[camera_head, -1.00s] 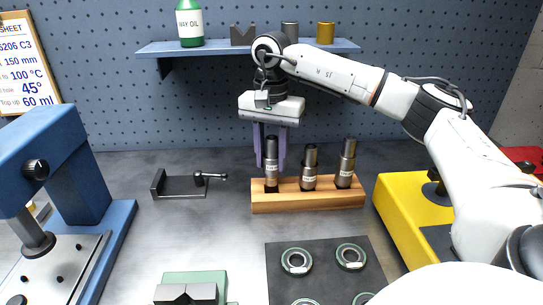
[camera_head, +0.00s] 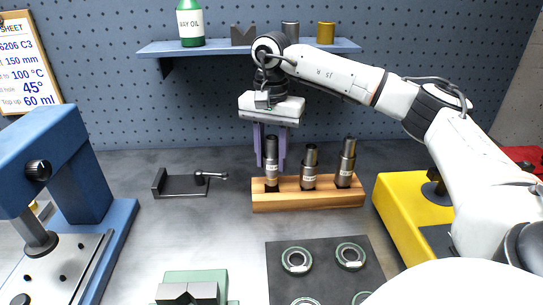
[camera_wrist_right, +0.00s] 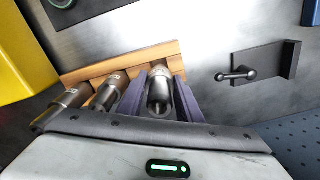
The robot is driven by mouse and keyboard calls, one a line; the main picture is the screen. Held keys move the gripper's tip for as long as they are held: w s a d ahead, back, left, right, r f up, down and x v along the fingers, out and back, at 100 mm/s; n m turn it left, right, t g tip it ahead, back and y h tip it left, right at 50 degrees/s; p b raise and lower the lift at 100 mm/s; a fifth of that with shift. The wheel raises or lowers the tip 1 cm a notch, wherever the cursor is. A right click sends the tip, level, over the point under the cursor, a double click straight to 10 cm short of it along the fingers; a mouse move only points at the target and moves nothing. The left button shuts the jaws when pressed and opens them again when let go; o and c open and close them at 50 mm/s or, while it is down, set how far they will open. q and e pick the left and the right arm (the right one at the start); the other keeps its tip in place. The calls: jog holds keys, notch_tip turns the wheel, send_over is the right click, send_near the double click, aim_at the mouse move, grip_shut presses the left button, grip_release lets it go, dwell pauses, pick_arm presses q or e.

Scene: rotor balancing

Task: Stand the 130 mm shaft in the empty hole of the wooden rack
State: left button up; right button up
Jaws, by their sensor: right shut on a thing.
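The wooden rack (camera_head: 300,204) stands on the bench and also shows in the right wrist view (camera_wrist_right: 122,66). A dark metal shaft (camera_head: 271,170) stands upright at the rack's left end, its lower end at the hole there. My right gripper (camera_head: 270,163) is shut on this shaft from above, a purple finger on each side; the wrist view shows the shaft (camera_wrist_right: 160,92) between the fingers. Two other shafts stand in the rack, a middle one (camera_head: 309,168) and a right one (camera_head: 346,163). Whether the held shaft is fully seated cannot be told. My left gripper is not visible.
A black clamp fixture (camera_head: 180,187) lies left of the rack. A yellow machine (camera_head: 405,205) is close on the right. A dark mat (camera_head: 325,262) with bearing rings lies in front. A blue press (camera_head: 75,170) stands far left, and a shelf (camera_head: 215,48) hangs behind.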

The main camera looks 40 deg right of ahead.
aim_at(272, 173)
jog(key=shift+r, duration=0.1)
jog(key=shift+f, duration=0.2)
dwell(0.4)
jog(key=shift+f, duration=0.15)
jog(key=shift+f+b, duration=1.05)
jog(key=shift+f, duration=0.95)
jog(key=o, duration=1.3)
jog(key=shift+f, duration=0.15)
jog(key=shift+c, duration=0.4)
